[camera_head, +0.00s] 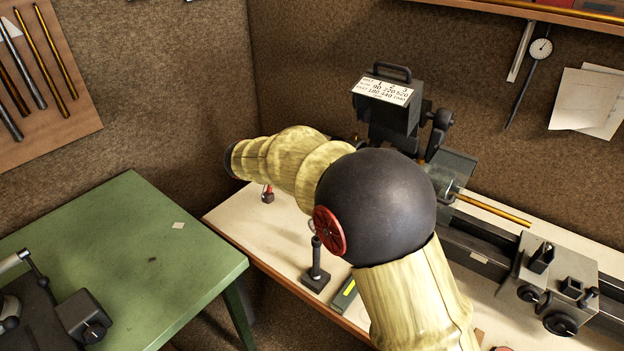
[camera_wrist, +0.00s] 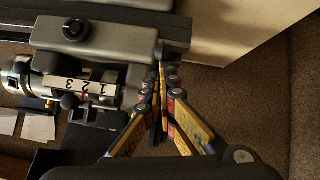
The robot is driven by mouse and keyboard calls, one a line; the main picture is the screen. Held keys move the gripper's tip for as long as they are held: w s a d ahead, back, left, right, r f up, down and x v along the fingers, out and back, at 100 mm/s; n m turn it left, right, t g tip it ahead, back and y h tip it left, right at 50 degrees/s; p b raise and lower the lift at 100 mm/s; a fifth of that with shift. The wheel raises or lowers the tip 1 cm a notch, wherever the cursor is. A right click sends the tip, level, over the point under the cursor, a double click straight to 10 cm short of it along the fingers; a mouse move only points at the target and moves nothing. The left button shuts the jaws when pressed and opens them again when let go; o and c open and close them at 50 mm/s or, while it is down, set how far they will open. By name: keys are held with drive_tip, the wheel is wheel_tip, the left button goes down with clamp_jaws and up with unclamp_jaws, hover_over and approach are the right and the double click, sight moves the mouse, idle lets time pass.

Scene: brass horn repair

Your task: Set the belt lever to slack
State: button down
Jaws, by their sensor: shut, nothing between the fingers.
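The lathe's headstock (camera_head: 392,112) stands at the back of the bench, with a white speed label (camera_head: 384,90) on its top. A dark lever with a round black knob (camera_head: 443,118) rises at the headstock's right side; it looks like the belt lever, but I cannot read its setting. In the wrist view the label (camera_wrist: 83,84) shows 1, 2, 3, with a black ball knob (camera_wrist: 70,101) beside it. My gripper (camera_wrist: 160,85) is shut and empty, to the right of the label and apart from that knob. My arm hides the gripper in the head view.
The lathe bed (camera_head: 478,257) runs right to a carriage with handwheels (camera_head: 560,323). A green table (camera_head: 130,245) stands left. Brown walls close in behind.

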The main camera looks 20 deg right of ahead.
drive_tip(key=s+a+f+b, duration=0.2)
drive_tip(key=f+b, duration=0.3)
drive_tip(key=b, duration=0.3)
drive_tip(key=shift+a+f, duration=0.25)
drive_tip(key=shift+a, duration=0.25)
